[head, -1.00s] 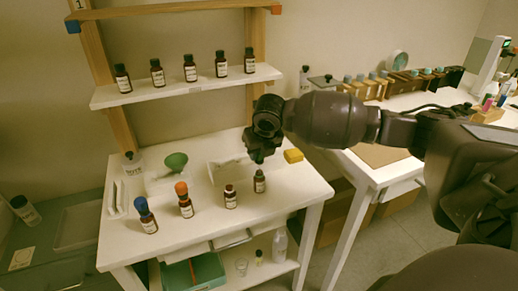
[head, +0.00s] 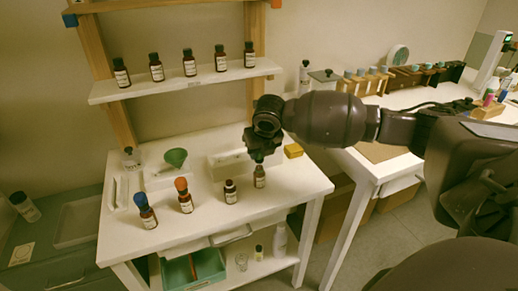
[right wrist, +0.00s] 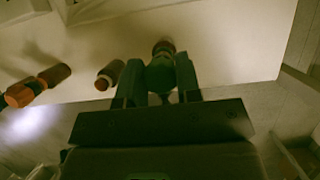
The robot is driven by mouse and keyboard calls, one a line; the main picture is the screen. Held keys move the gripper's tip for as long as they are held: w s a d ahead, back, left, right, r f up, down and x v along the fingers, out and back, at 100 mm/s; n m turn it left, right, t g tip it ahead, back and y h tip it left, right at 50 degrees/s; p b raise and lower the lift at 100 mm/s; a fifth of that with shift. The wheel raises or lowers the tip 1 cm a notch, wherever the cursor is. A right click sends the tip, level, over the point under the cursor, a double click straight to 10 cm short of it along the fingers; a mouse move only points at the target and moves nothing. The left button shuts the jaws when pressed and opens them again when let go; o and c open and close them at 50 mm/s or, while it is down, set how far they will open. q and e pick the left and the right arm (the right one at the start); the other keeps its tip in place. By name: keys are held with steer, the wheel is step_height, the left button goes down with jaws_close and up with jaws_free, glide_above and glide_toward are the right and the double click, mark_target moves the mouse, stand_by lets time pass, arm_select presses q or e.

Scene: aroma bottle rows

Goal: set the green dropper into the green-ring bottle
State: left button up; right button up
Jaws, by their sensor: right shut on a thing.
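My right gripper (head: 260,154) points down over the green-ring bottle (head: 259,178) at the right of the front row on the white table. It is shut on the green dropper (right wrist: 160,74), whose green top shows between the fingers in the right wrist view. In the head view, the green top (head: 258,159) sits right above the bottle's neck, in line with it. The brown bottle body (right wrist: 164,46) shows just beyond the dropper in the wrist view. The dropper's lower tip is hidden, so I cannot tell how deep it sits. My left gripper is not in view.
To the left stand a brown bottle (head: 230,191), an orange-topped bottle (head: 184,195) and a blue-topped bottle (head: 145,210). Behind are a green funnel (head: 176,157) and a yellow block (head: 293,151). A shelf (head: 200,83) holds several dark bottles.

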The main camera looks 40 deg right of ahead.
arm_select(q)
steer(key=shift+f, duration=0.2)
arm_select(e)
steer(key=shift+f, duration=0.65)
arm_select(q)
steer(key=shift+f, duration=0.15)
arm_select(e)
steer(key=shift+f, duration=0.35)
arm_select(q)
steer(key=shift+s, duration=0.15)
arm_select(e)
steer(key=o, duration=0.7)
steer(key=shift+c, duration=0.2)
steer(key=shift+r+p, duration=0.85)
steer(key=shift+r, duration=0.8)
steer(key=shift+r+p, duration=1.4)
steer(key=shift+r, duration=0.5)
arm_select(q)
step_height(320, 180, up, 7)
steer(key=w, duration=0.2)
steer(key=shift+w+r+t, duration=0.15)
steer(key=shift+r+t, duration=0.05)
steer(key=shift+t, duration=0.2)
